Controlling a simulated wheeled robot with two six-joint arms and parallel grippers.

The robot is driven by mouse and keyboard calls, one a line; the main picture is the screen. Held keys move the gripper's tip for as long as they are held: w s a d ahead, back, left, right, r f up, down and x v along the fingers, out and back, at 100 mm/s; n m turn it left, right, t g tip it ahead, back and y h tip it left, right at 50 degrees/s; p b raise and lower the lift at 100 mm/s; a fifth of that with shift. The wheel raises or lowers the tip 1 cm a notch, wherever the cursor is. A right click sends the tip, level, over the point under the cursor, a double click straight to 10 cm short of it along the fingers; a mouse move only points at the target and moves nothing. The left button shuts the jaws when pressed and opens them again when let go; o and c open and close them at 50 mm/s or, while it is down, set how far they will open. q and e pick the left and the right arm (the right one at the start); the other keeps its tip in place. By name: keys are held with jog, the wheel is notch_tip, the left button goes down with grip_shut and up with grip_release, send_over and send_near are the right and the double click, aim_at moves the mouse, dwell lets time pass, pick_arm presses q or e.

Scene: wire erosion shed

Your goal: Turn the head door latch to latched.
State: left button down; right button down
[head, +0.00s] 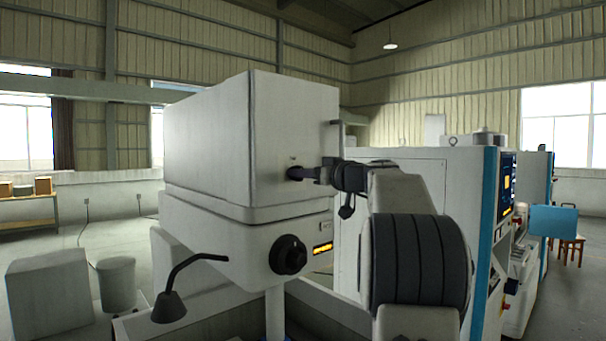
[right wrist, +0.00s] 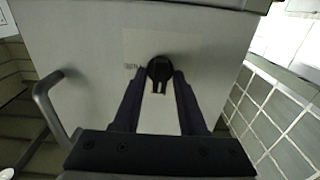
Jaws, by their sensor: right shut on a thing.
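The head door latch (head: 295,173) is a small dark knob on the front face of the white machine head (head: 292,125). My right gripper (head: 312,173) reaches it from the right and is shut on it. In the right wrist view, the black latch (right wrist: 160,68) has a round top and a short part pointing down the picture. The two dark fingers of my right gripper (right wrist: 161,80) lie on either side of it. A small label beside the latch is too blurred to read. The fingers partly hide the latch in the head view. My left gripper is not in view.
A dark bent-neck lamp (head: 170,303) stands at the lower left. In the right wrist view a grey bar handle (right wrist: 46,103) stands out left of the latch.

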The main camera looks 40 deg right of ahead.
jog(key=m+b, duration=0.1)
jog(key=m, duration=0.5)
jog(key=m+b, duration=0.1)
jog(key=m, duration=0.4)
jog(key=m+b, duration=0.1)
jog(key=m, duration=0.5)
jog(key=shift+d+m+b, duration=0.25)
jog(key=shift+m+b, duration=0.05)
jog(key=shift+b, duration=0.1)
jog(key=shift+m, duration=0.3)
jog(key=c, duration=0.8)
grip_release()
jog(key=shift+f, duration=0.1)
